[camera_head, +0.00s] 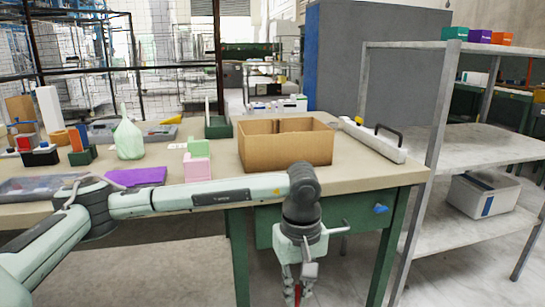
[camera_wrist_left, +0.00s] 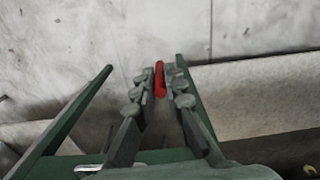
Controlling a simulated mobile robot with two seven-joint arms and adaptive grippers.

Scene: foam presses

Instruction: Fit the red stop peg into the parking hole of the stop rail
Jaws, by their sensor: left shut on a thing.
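My left gripper (camera_head: 298,284) hangs in front of the table's front edge, pointing down. It is shut on the red stop peg (camera_head: 298,295), of which only a narrow red strip shows. In the left wrist view the peg (camera_wrist_left: 160,79) stands between the fingertips of the left gripper (camera_wrist_left: 159,85). A long white bar (camera_head: 372,139) with a black handle lies at the right end of the table; it may be the stop rail, but I cannot tell. No parking hole can be made out. My right gripper is not in view.
A cardboard box (camera_head: 286,149) stands on the table (camera_head: 220,180) behind my left arm. A grey shelf unit (camera_head: 470,150) stands right of the table.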

